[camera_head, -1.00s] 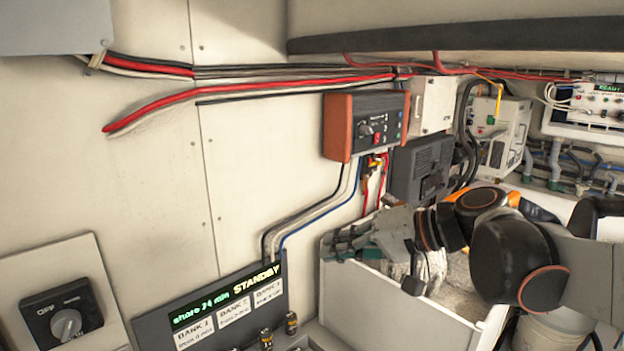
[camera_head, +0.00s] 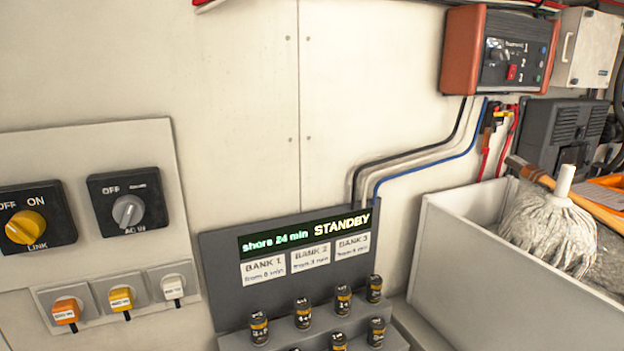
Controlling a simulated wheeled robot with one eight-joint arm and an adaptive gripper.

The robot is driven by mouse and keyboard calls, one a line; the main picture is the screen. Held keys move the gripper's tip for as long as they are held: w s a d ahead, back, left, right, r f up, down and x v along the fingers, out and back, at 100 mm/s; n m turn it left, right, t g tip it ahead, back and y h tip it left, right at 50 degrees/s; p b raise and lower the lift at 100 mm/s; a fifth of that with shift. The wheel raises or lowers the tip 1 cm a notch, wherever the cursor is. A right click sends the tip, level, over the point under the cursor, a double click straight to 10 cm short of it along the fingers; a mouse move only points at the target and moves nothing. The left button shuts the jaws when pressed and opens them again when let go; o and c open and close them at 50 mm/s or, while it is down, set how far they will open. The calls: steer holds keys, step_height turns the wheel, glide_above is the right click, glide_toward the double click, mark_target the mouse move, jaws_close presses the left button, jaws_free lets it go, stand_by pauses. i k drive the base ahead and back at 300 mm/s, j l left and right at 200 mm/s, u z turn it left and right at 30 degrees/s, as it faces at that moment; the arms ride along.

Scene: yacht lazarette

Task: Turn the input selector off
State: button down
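A grey rotary knob (camera_head: 127,210) sits on a black square plate on the left wall panel. The plate reads OFF at its upper left, a small blurred word at its upper right and what looks like AC IN below; this fits the input selector. I cannot tell surely which mark the knob points to. To its left is a yellow knob (camera_head: 25,227) on a similar plate marked OFF, ON and LINK. My gripper is out of view, so nothing of mine is seen touching either knob.
Below the knobs are orange (camera_head: 66,311), yellow (camera_head: 121,299) and white (camera_head: 172,287) plugs. A STANDBY display board (camera_head: 290,262) stands right, with several dark cylinders before it. A red-sided control box (camera_head: 500,50) hangs upper right. A white bin (camera_head: 500,290) holds a mop (camera_head: 548,229).

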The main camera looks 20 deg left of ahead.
mark_target(127, 209)
steer(key=k+u, duration=0.15)
steer(key=u, duration=1.85)
